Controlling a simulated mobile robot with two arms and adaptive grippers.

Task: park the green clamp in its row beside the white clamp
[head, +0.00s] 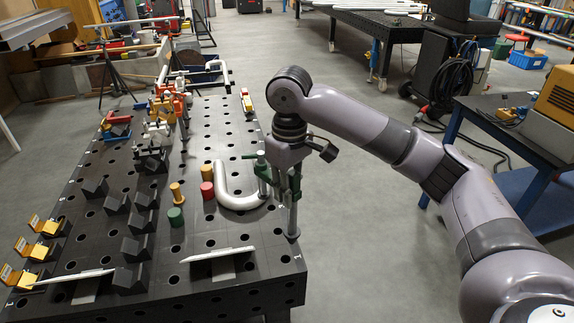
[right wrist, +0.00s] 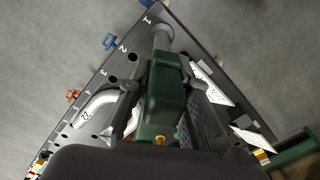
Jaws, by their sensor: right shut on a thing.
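The green clamp (head: 293,183) is upright at the right edge of the perforated table, beside the bent end of a U-shaped pipe. My right gripper (head: 287,160) is shut on it from above. In the right wrist view the clamp's green body (right wrist: 163,98) fills the middle, between the fingers. Its grey lower post stands at the table edge; whether it touches the top I cannot tell. The white clamp (head: 157,129) appears to stand in the row of clamps on the table's left side, small and partly overlapped by neighbours. My left gripper is not in view.
The steel U-pipe (head: 237,199) lies left of the held clamp. Red (head: 207,191), green (head: 176,217) and yellow (head: 177,194) cylinders stand nearby. Several black V-blocks (head: 135,248) lie between them and the left edge. Slanted pale plates (head: 217,254) stand in front.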

